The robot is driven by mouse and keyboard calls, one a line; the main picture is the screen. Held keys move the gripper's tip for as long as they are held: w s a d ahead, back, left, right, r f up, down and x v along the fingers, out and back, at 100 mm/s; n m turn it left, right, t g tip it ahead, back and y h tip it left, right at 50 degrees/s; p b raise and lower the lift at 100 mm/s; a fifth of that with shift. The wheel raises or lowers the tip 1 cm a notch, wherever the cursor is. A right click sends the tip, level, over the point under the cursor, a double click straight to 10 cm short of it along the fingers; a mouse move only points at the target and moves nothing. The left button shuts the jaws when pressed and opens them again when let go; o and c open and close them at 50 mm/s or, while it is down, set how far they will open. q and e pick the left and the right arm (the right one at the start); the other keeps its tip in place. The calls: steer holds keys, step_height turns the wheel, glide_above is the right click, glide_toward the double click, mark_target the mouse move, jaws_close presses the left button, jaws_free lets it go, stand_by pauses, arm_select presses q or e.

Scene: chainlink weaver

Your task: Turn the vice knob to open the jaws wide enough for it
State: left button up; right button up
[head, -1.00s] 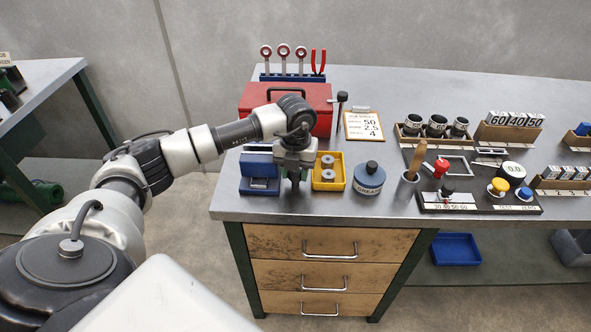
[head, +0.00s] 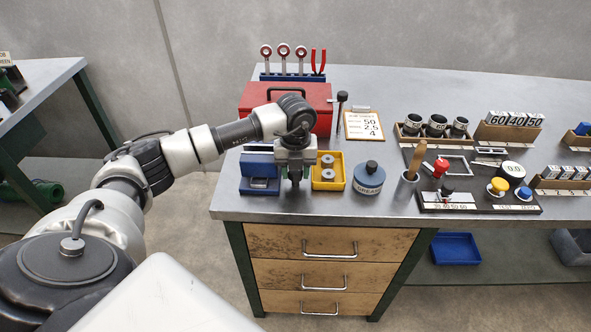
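A blue vice (head: 257,168) with grey metal parts stands near the left front edge of the workbench. My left gripper (head: 295,181) points down just to the right of the vice, between it and a yellow tray. The vice knob cannot be made out; the gripper may be covering it. The fingertips are small and dark, and I cannot tell whether they are open or shut on something. The width of the jaw gap is too small to judge. My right gripper is not in view.
The yellow tray (head: 342,182) with metal rollers and a blue grease tin (head: 369,178) stand close to the right of my gripper. A red toolbox (head: 258,98) is behind it. The workbench (head: 320,206) has a narrow clear strip along its front edge.

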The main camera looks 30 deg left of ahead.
arm_select(q)
steer(key=shift+o, duration=0.4)
step_height(320, 180, up, 11)
steer(key=b, duration=0.1)
stand_by(0.6)
